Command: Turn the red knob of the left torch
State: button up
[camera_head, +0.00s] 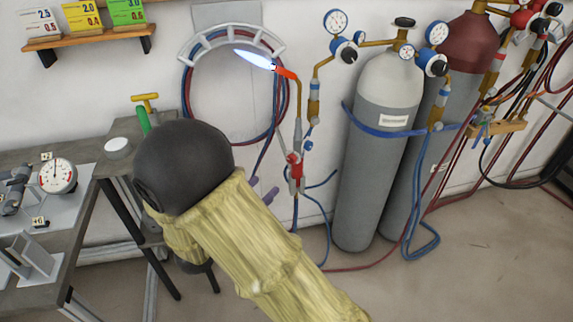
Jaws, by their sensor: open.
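The left torch (298,100) hangs upright by the wall, left of the gas bottles. Its orange-red tip points up and left, with a blue-white flame (253,59). A red knob (294,159) is on its lower body, and a small blue knob (308,146) sits to the right. My arm in its yellow sleeve crosses the lower middle and hides most of my gripper. Two small purple-grey fingertips of my gripper (262,189) show past the sleeve, spread apart. They are left of and below the red knob, with a gap; nothing shows between them.
Grey (375,165) and red-topped (468,45) gas bottles with gauges stand on the right. Coiled hoses (186,95) hang behind the torch; loose hoses run near the floor. A workbench (62,262) with a dial gauge (57,175) is left. A shelf (92,36) is upper left.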

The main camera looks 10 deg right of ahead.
aim_at(290, 161)
jog(key=x, duration=1.1)
jog(key=shift+w, duration=0.15)
jog(key=shift+c, duration=0.2)
jog(key=c, duration=0.9)
